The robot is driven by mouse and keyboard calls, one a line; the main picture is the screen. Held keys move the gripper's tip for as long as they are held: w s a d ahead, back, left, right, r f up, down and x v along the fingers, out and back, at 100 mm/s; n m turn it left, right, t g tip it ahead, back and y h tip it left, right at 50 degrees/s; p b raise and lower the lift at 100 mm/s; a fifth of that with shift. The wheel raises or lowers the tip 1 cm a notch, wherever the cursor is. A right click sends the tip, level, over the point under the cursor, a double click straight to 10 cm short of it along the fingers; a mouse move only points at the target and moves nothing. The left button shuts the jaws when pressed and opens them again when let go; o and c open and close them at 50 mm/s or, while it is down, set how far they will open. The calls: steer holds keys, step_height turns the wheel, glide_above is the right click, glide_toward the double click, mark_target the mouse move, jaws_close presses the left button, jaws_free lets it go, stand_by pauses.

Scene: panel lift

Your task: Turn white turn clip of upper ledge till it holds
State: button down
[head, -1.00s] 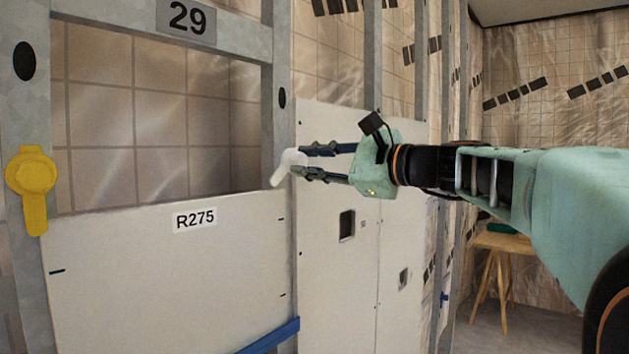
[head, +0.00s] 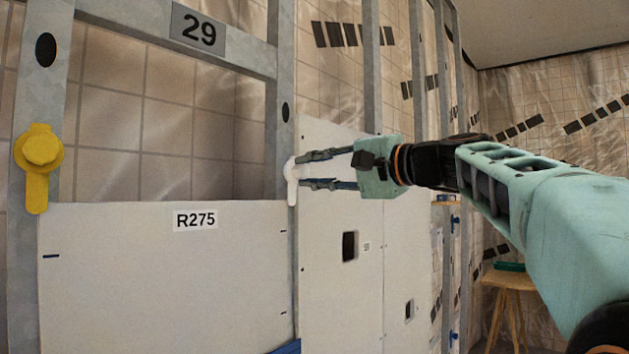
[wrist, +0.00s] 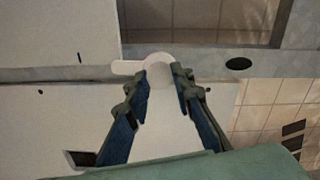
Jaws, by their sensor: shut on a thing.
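The white turn clip (head: 291,178) sits on the right grey stud at the top right corner of the panel marked R275 (head: 165,270). Its handle points straight down along the panel's right edge. In the wrist view the white clip (wrist: 158,64) has its round hub at the fingertips and its handle pointing left, along the seam of panel and stud. I cannot tell how far the handle overlaps the panel. My gripper (head: 301,171) comes from the right and is shut on the clip's hub; its fingertips also show in the wrist view (wrist: 166,74).
A yellow turn clip (head: 38,165) hangs handle-down on the left stud. A plate marked 29 (head: 198,27) is on the crossbar above the open bay. White panels (head: 335,285) with cutouts stand right of the stud. A wooden stool (head: 508,285) stands far right.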

steer(key=shift+n, duration=0.5)
steer(key=c, duration=1.7)
jaws_free()
steer(key=v, duration=1.2)
steer(key=shift+s, duration=0.1)
